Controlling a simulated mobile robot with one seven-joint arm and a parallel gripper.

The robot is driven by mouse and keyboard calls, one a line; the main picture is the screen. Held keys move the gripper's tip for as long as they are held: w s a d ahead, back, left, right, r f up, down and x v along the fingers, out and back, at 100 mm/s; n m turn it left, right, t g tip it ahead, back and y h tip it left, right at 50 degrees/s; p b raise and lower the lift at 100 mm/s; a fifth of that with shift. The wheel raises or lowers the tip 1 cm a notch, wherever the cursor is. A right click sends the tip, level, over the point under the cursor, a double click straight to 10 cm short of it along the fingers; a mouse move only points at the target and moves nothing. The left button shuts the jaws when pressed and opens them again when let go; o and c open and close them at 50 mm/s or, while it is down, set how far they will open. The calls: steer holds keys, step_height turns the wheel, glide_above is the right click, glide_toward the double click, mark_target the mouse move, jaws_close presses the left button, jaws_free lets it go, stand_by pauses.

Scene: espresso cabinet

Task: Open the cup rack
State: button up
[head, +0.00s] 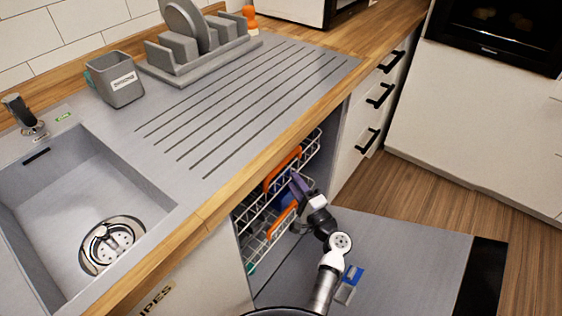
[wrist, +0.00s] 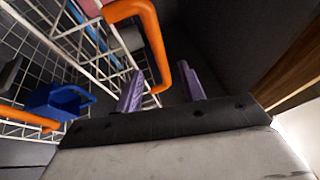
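The open dishwasher under the counter holds two white wire racks. The upper rack (head: 262,205), which I take as the cup rack, has an orange handle (head: 283,168) along its front. My gripper (head: 297,186) is at the front of the racks, close to this handle. In the wrist view, the purple fingers of my gripper (wrist: 163,88) are spread apart, with an orange handle (wrist: 152,40) just beyond and partly between them. I cannot tell whether they touch it. The lower rack (head: 258,246) has another orange handle (head: 282,221). Both racks sit inside the cabinet.
The dishwasher door (head: 410,250) lies folded down, with a small blue and grey item (head: 349,285) on it. A blue container (wrist: 58,103) is in a rack. Drawers (head: 365,125) stand to the right. The counter edge (head: 265,155) overhangs the racks.

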mark_target(282, 164)
steer(key=p+x, duration=0.1)
steer(key=x, duration=0.7)
steer(key=shift+w+a, duration=0.1)
steer(key=shift+w, duration=0.2)
jaws_close()
